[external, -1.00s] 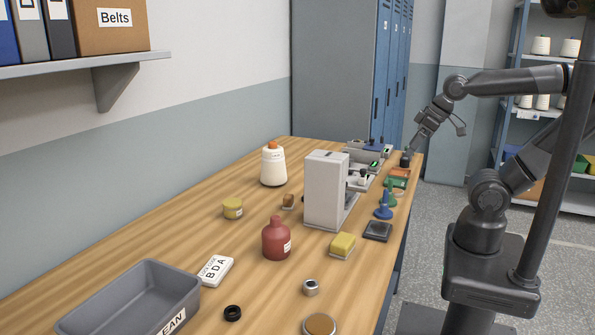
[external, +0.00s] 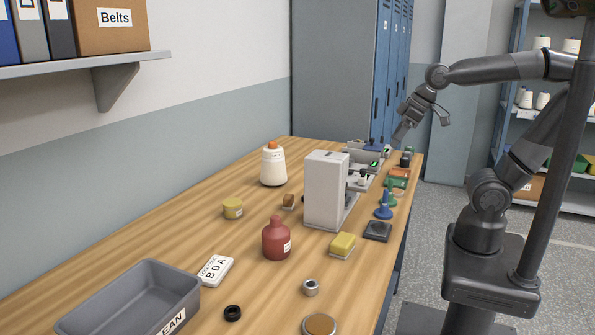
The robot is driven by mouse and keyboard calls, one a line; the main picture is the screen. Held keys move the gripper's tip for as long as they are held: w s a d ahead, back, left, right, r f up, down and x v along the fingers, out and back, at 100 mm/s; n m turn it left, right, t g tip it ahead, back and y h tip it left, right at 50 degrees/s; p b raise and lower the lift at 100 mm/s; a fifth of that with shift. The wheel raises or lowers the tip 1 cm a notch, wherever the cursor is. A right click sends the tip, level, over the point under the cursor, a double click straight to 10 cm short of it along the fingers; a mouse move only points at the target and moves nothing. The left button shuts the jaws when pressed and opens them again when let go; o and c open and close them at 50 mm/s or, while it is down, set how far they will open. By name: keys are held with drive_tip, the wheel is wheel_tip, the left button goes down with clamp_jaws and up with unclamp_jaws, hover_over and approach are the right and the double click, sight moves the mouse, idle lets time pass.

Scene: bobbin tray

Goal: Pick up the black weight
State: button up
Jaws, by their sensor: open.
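A small dark cylinder (external: 405,161), which looks like the black weight, stands upright at the far right end of the wooden table, near its edge. My gripper (external: 398,138) hangs just above and slightly left of it in the picture, pointing down. The jaws are open. I see no object held between them, though the fingertips are small at this distance. The cylinder appears to rest on the table, apart from the gripper.
Close by are an orange-and-green item (external: 398,174), a grey tray (external: 361,153) and a white machine (external: 325,190). Blue lockers (external: 393,75) rise behind. The table's front left holds a grey bin (external: 135,300).

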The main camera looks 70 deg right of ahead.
drive_tip(key=w+a+n+g+y, duration=0.1)
drive_tip(key=w+a+n, duration=0.2)
drive_tip(key=w+a, duration=0.7)
drive_tip(key=w+a+n+y, duration=0.1)
drive_tip(key=w+a+n, duration=0.2)
drive_tip(key=w+a, duration=0.75)
drive_tip(key=a+f+n, duration=0.1)
drive_tip(key=a+f, duration=0.5)
drive_tip(key=a, duration=0.5)
drive_tip(key=a+f+n+g+y, duration=0.1)
drive_tip(key=a+f, duration=0.5)
drive_tip(key=a, duration=0.6)
drive_tip(key=a+f+n+g, duration=0.1)
drive_tip(key=a+f+n, duration=0.2)
drive_tip(key=a, duration=0.9)
drive_tip(key=shift+d+x, duration=0.2)
drive_tip(key=shift+x, duration=0.7)
drive_tip(key=shift+d+x, duration=0.2)
drive_tip(key=shift+x, duration=0.65)
drive_tip(key=x, duration=0.5)
drive_tip(key=shift+s+f, duration=0.3)
drive_tip(key=c, duration=1.1)
